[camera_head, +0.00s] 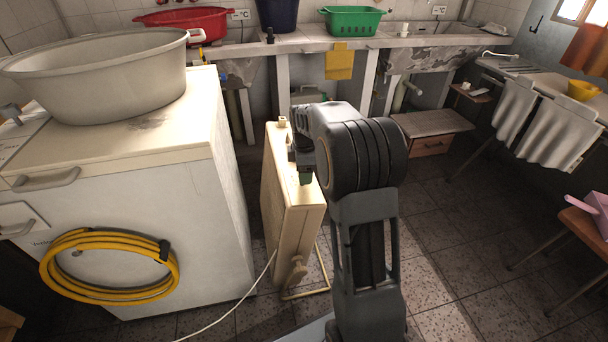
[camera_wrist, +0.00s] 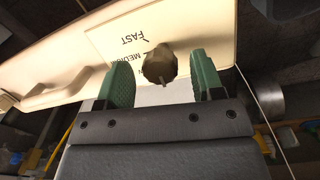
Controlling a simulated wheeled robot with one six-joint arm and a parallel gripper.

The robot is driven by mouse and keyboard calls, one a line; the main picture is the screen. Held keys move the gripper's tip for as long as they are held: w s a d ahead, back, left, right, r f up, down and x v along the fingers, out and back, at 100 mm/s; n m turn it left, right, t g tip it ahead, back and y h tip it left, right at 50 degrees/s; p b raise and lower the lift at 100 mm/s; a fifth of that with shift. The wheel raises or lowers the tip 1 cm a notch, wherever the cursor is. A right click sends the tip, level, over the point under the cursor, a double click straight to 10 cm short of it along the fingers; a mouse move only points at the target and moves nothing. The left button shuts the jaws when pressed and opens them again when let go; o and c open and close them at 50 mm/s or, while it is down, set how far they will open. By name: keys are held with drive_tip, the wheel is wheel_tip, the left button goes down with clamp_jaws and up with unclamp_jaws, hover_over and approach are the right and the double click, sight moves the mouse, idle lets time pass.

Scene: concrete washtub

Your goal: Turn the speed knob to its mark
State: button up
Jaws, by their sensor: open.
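A cream box-shaped appliance (camera_head: 285,195) stands upright on the floor. In the wrist view its panel (camera_wrist: 103,45) carries the printed words FAST and MEDIUM, upside down, with a small dark mark by FAST. A brownish ridged speed knob (camera_wrist: 160,63) sits on this panel. My gripper (camera_wrist: 161,70) is open, with one green finger on each side of the knob; gaps show between the fingers and the knob. In the head view my gripper (camera_head: 305,176) is low over the appliance's top and hides the knob. Which way the knob points is unclear.
A white washer cabinet (camera_head: 110,235) with a grey tub (camera_head: 100,85) and coiled yellow hose (camera_head: 110,285) stands close at left. A white cord (camera_head: 235,305) crosses the floor. A low wooden stool (camera_head: 432,130) stands behind.

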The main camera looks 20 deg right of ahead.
drive_tip(key=shift+f, duration=0.2)
drive_tip(key=shift+c, duration=0.3)
drive_tip(key=c, duration=0.8)
drive_tip(key=shift+a, duration=0.15)
drive_tip(key=shift+c, duration=0.3)
drive_tip(key=shift+r, duration=0.1)
